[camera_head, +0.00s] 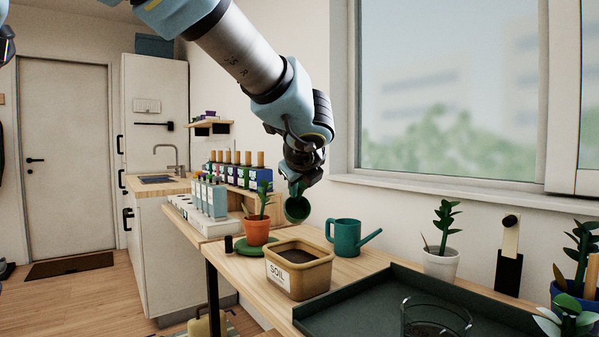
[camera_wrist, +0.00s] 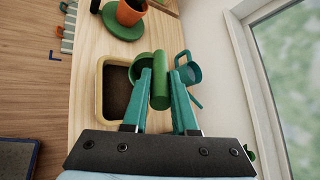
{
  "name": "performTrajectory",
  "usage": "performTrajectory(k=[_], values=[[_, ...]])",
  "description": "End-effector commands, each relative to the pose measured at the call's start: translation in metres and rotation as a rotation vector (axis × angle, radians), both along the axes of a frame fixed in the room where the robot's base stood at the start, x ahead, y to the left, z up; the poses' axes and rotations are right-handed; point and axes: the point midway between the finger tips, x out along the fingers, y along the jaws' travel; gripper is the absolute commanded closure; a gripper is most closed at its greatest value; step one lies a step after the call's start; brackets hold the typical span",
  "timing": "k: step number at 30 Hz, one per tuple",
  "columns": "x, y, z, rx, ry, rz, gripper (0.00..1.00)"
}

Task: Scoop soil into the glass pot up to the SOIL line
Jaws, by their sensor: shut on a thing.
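My gripper (camera_wrist: 159,95) is shut on the green handle of a scoop (camera_wrist: 159,62). In the head view the scoop's round green cup (camera_head: 297,208) hangs above and behind the soil tub, apart from it; I cannot see whether it holds soil. The tan tub labelled SOIL (camera_head: 299,268) stands on the wooden table with dark soil inside. It also shows in the wrist view (camera_wrist: 100,95), left of my fingers. The glass pot (camera_head: 436,318) stands on the dark tray at the lower right, partly cut off, with some dark matter low inside. Its SOIL line cannot be made out.
The dark tray (camera_head: 355,308) has a raised rim. A teal watering can (camera_head: 347,238) stands behind the tub. A potted plant in terracotta (camera_head: 256,232) stands left, and a white-potted plant (camera_head: 440,263) behind the tray. The window wall bounds the table's back.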

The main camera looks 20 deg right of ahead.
Motion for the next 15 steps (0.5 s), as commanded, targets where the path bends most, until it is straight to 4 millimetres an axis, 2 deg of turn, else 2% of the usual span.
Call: performTrajectory(k=[1,15], values=[[0.0001,0.0002,0.0067,0.004,0.012,0.000,1.00],[0.0002,0.0003,0.0074,0.032,0.111,0.000,1.00]])
